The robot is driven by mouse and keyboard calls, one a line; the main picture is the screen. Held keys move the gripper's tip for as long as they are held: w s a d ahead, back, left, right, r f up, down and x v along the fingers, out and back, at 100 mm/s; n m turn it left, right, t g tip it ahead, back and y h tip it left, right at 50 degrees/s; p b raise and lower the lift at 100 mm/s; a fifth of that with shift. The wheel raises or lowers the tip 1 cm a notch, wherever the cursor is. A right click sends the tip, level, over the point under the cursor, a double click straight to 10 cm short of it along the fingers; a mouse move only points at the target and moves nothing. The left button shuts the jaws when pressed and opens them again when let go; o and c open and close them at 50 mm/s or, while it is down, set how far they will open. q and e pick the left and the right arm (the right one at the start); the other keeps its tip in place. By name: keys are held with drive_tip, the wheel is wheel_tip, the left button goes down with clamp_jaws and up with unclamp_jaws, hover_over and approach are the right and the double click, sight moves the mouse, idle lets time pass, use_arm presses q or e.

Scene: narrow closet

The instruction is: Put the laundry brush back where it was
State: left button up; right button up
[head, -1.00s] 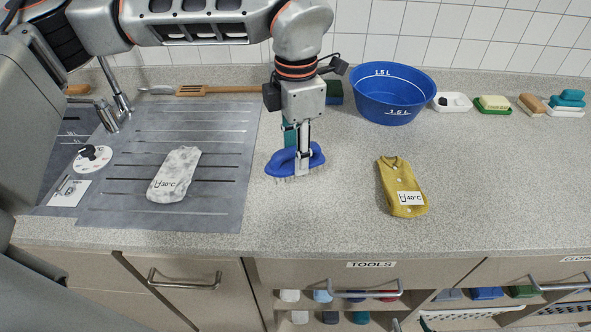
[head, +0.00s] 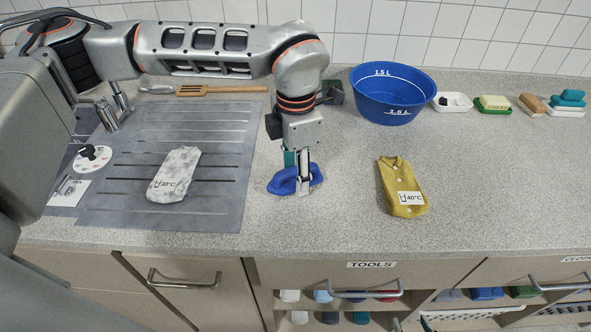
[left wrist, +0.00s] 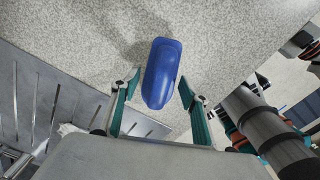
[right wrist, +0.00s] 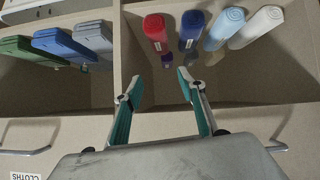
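The blue laundry brush (head: 294,181) rests on the speckled counter, just right of the grey draining board. My left gripper (head: 298,172) points down at it, with one finger on either side of the brush. In the left wrist view the brush (left wrist: 162,75) lies between the two fingertips, with narrow gaps on both sides, so the gripper looks open. The bristles are hidden underneath. My right gripper (right wrist: 157,90) is open and empty in the right wrist view, facing the shelf compartments; it is outside the head view.
A blue basin (head: 393,95) stands behind to the right, with a dark green block (head: 333,92) beside it. A yellow folded garment (head: 401,187) lies right of the brush. A grey garment (head: 174,174) lies on the draining board (head: 215,212). Counter between brush and yellow garment is clear.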

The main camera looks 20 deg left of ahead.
use_arm(q)
drive_tip(key=shift+r, duration=0.1)
wheel_tip(320, 180, up, 12)
idle(0.8)
drive_tip(key=shift+s, duration=0.1)
